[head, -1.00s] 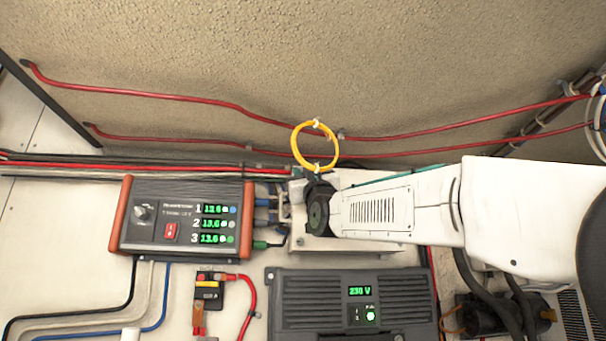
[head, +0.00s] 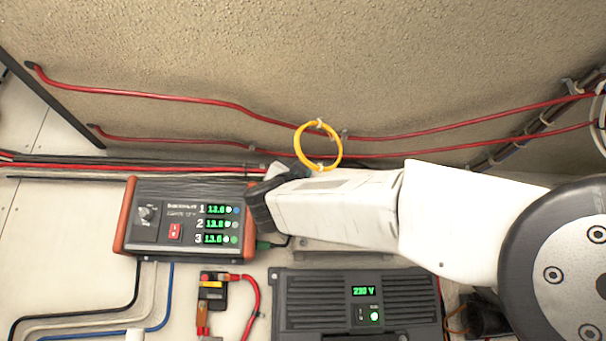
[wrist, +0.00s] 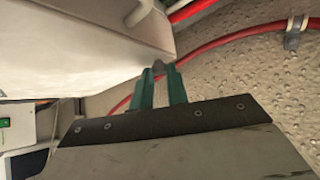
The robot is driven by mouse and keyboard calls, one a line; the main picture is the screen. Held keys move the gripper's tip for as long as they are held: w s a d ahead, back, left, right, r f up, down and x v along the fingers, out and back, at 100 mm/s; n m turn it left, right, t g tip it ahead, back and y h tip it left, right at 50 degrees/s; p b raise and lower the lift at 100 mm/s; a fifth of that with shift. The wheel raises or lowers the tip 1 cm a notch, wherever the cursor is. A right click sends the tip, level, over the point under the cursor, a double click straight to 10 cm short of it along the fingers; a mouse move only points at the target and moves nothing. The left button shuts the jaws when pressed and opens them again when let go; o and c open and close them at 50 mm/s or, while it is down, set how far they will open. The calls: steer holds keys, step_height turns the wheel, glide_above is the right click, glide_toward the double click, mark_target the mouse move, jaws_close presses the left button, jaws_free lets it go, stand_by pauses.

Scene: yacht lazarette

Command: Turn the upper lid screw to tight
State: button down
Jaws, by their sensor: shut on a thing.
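A pale box (head: 345,254) lies mostly behind my arm in the head view; only its lower edge shows. In the wrist view the box (wrist: 70,45) fills the upper left. My gripper (wrist: 162,70) shows there as two green fingers, a small gap apart, with their tips at the box's corner. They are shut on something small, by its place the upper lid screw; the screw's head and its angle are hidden. In the head view my black wrist covers the fingers.
A charger with orange ends (head: 185,217) stands left of my wrist. A dark 230 V unit (head: 355,312) is below. A yellow cable loop (head: 340,150) hangs just above my arm. Red cables (head: 200,101) run along the rough wall.

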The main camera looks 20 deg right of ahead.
steer(key=shift+w+a+r+m+g+h, duration=0.1)
steer(key=shift+a+r+m+g, duration=0.05)
steer(key=shift+m+g, duration=1.45)
steer(key=shift+s+a+r+m+g+h, duration=0.15)
steer(key=shift+m+g, duration=1)
steer(key=shift+m, duration=0.9)
steer(key=shift+w+a+r+m+g+h, duration=0.1)
steer(key=shift+w+r+m+g, duration=0.05)
steer(key=shift+m+g, duration=1.45)
steer(key=shift+m, duration=0.35)
steer(key=c, duration=1.4)
jaws_free()
steer(key=shift+o, duration=0.2)
steer(key=v, duration=0.7)
steer(key=shift+s+a, duration=0.3)
